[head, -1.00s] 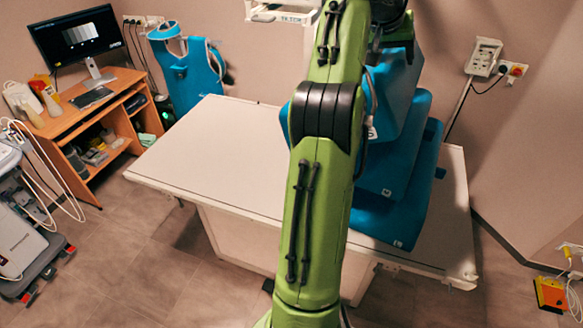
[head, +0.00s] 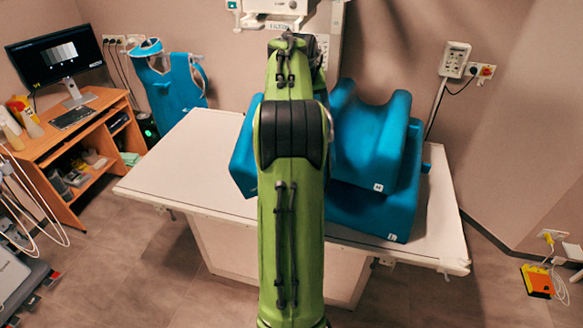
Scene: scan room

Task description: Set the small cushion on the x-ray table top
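A blue cushion, likely the small one (head: 244,160), shows only by its left part, to the left of my arm; the rest is hidden behind the arm. I cannot tell whether it touches the table. The white x-ray table top (head: 185,165) lies across the middle, bare on its left. Right of my arm, a blue cushion tagged M (head: 372,140) with a curved hollow top rests on a larger blue cushion tagged L (head: 385,222), which sits on the table top. My gripper is hidden behind my green arm, so its hold cannot be seen.
A wooden desk (head: 62,150) with a monitor (head: 55,55) stands at left. A blue apron (head: 175,90) hangs behind the table. X-ray equipment (head: 290,8) stands at the back. A white cart (head: 15,285) is at lower left. An orange box (head: 537,281) is low on the right.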

